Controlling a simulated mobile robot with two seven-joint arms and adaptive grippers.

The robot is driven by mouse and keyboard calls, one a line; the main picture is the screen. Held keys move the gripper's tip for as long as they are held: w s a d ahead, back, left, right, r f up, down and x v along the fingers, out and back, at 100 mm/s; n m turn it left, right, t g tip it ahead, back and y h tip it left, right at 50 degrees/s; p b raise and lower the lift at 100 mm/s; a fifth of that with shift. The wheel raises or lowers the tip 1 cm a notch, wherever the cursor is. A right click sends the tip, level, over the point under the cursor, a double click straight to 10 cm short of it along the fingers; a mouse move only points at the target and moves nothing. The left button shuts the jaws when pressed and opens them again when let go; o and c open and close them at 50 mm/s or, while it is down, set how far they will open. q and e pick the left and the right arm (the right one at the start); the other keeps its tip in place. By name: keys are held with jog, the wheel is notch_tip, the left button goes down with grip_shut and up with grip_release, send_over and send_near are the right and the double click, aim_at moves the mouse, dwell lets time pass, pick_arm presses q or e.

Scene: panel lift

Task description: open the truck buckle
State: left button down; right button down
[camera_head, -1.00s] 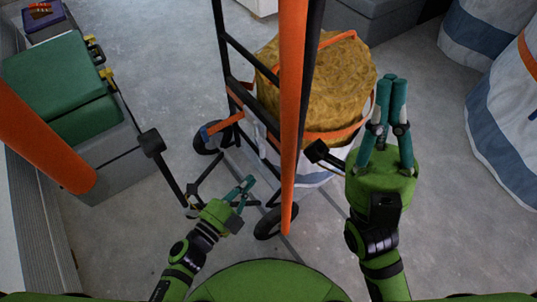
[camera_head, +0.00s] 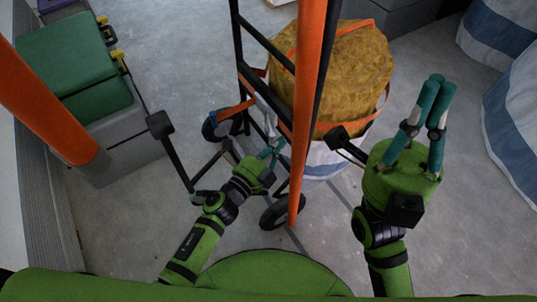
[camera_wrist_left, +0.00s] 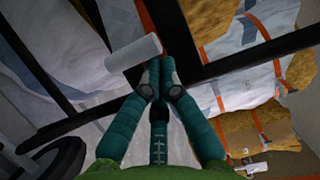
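A black hand truck (camera_head: 252,38) stands upright in the head view, carrying a straw-coloured round load strapped with orange. An orange strap (camera_head: 240,107) with a blue piece (camera_head: 224,114) sticks out at its left; I cannot tell for sure whether this is the buckle. My left gripper (camera_head: 273,148) is beside the truck's lower frame, its teal fingers apart and partly hidden. In the left wrist view, a pale grey cylinder (camera_wrist_left: 133,53) lies just beyond the fingertips (camera_wrist_left: 158,82); contact is unclear.
An orange post (camera_head: 306,105) crosses in front of the load. A green case (camera_head: 68,60) lies on grey boxes at the left. Striped sacks (camera_head: 515,110) stand at the right. A truck wheel (camera_head: 275,212) is near my left arm. Bare floor lies between.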

pick_arm(q)
jog(key=shift+w+d, duration=0.15)
jog(key=shift+w, duration=0.05)
jog(key=shift+a, duration=0.2)
jog(key=shift+s+a+m+g+h, duration=0.1)
jog(key=shift+a+m+g+h, duration=0.05)
jog(key=shift+m+g+h, duration=0.2)
